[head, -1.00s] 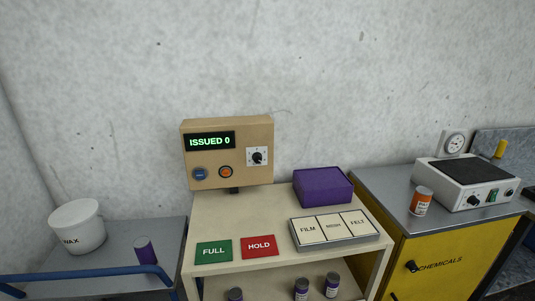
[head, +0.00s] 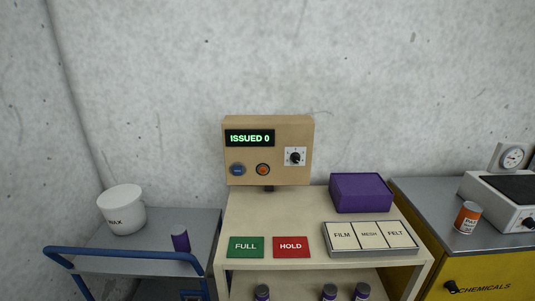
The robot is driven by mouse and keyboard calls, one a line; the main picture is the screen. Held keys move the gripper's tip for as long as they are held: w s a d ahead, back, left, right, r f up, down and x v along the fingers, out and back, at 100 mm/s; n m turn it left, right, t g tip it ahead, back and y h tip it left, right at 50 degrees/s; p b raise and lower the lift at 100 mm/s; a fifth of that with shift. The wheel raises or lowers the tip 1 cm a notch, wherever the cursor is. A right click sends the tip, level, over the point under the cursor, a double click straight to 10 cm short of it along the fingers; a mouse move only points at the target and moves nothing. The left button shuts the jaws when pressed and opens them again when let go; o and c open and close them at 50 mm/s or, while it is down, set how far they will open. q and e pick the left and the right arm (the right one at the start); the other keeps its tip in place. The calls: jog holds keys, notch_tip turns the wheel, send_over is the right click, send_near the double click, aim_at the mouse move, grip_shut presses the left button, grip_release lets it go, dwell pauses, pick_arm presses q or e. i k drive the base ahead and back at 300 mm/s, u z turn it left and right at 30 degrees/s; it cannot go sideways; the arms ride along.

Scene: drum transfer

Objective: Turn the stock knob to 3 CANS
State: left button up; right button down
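The stock knob (head: 295,157) is a small black knob on a white square plate, on the right of a tan control box (head: 295,128). Small marks ring the knob; they are too small to read, so I cannot tell its setting. The box's display (head: 249,138) reads "ISSUED 0" in green. Below the display are a blue button (head: 237,169) and an orange-red button (head: 263,169). Neither of my grippers shows in the head view.
The box stands over a cream cart (head: 290,208) with a green FULL card (head: 245,247), a red HOLD card (head: 291,247), a FILM/MESH/FELT tray (head: 372,253) and a purple box (head: 361,192). A blue-railed trolley (head: 120,253) is left, a yellow cabinet (head: 490,270) right.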

aim_at(295, 156)
jog(key=z, duration=0.05)
jog(key=k, duration=0.5)
jog(key=z, duration=1.9)
jog(key=i, duration=1.15)
jog(key=u, duration=1.3)
